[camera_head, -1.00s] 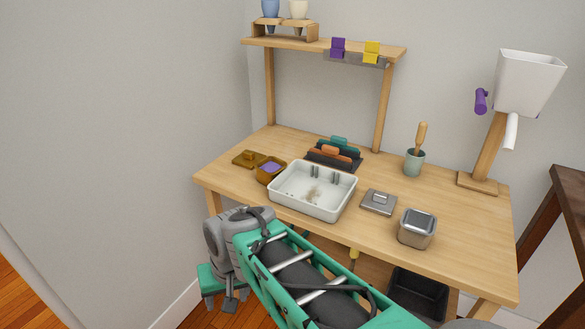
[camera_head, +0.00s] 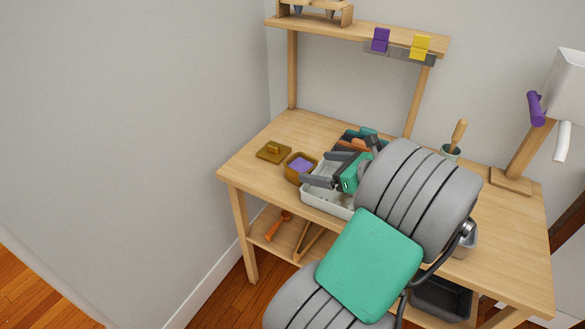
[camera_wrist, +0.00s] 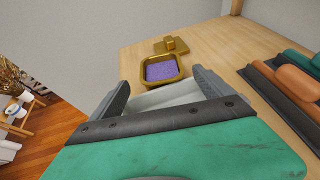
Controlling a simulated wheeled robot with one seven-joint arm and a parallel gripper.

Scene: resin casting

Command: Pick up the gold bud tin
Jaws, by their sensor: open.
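The gold bud tin (camera_head: 291,176) stands open on the table, left of the white tray, with purple stuff inside. It also shows in the wrist view (camera_wrist: 161,83), upright, just beyond my fingertips. My gripper (camera_head: 321,168) is open and empty, above the white tray, its fingers pointing left toward the tin. In the wrist view, the tin appears centred between the two spread fingers of my gripper (camera_wrist: 160,82), and I see no contact. A gold lid (camera_head: 273,153) with a raised handle lies flat behind the tin, and it shows in the wrist view (camera_wrist: 171,46).
The white tray (camera_head: 322,203) is partly hidden by my arm. A dark rack with orange and teal pieces (camera_wrist: 285,88) stands to the right in the wrist view. A green cup with a wooden-handled tool (camera_head: 451,152) is farther right.

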